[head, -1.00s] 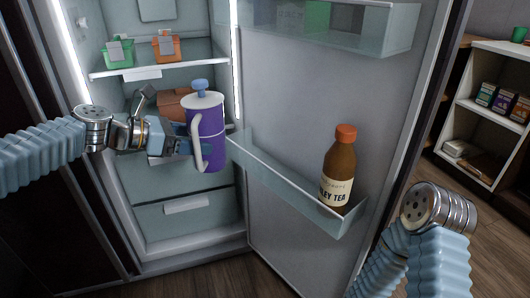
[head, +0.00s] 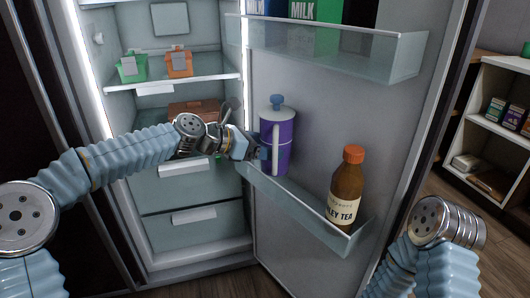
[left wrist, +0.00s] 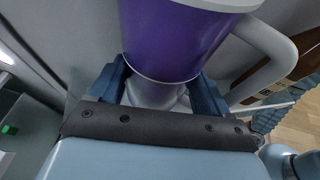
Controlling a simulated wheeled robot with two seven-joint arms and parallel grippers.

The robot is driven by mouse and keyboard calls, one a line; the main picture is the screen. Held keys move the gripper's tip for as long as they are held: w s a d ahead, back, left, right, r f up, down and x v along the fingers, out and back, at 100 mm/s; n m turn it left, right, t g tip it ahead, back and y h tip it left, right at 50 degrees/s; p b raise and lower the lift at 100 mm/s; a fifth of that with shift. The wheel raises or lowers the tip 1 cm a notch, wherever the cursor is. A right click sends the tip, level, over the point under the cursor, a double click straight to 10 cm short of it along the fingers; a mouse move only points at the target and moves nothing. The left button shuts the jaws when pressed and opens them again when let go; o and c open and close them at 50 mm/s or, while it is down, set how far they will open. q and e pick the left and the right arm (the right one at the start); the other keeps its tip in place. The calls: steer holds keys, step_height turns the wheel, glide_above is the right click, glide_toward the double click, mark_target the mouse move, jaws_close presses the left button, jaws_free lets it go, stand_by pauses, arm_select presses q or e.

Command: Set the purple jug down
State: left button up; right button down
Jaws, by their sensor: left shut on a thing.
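The purple jug (head: 278,140) has a pale lid with a blue knob and a light handle. It is upright at the left end of the fridge door's lower shelf (head: 290,205), and its base is hidden behind the shelf front. I cannot tell whether it touches the shelf floor. My left gripper (head: 258,148) is shut on the jug from the left. In the left wrist view the jug (left wrist: 178,42) stands between the blue fingers (left wrist: 160,92), with its handle to the right. My right gripper is out of view; only part of my right arm shows.
A barley tea bottle (head: 346,190) with an orange cap stands at the right end of the same door shelf. An upper door shelf (head: 330,55) holds cartons, one marked milk. Green (head: 131,68) and orange (head: 179,63) containers sit on a fridge shelf to the left.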

arm_select(q)
steer(key=shift+f, duration=0.85)
steer(key=o, duration=1.8)
steer(key=v, duration=1.2)
steer(key=s+d+f+m+g+y, duration=0.1)
steer(key=s+f+m+y, duration=0.15)
steer(key=f, duration=0.95)
steer(key=s+f+m+g+y, duration=0.15)
steer(key=f+m, duration=0.25)
steer(key=f, duration=0.8)
steer(key=s+d+f+m+y, duration=0.1)
steer(key=s+f+m, duration=0.15)
steer(key=f, duration=0.85)
steer(key=s+a+f+m+g+y, duration=0.1)
steer(key=s+f+m, duration=0.3)
steer(key=s+f, duration=0.1)
steer(key=s+f+m+g+y, duration=0.1)
steer(key=s+f+m, duration=0.3)
steer(key=s+f, duration=0.2)
steer(key=s+a+f+m+g+y, duration=0.1)
steer(key=s+f+m, duration=0.3)
steer(key=s, duration=0.5)
steer(key=shift+s+a+f+m+b, duration=0.1)
steer(key=shift+a+f+m+b, duration=0.1)
steer(key=shift+f, duration=0.25)
steer(key=shift+a+f+m+b, duration=0.1)
steer(key=shift+a+f+b, duration=0.1)
steer(key=shift+f, duration=0.25)
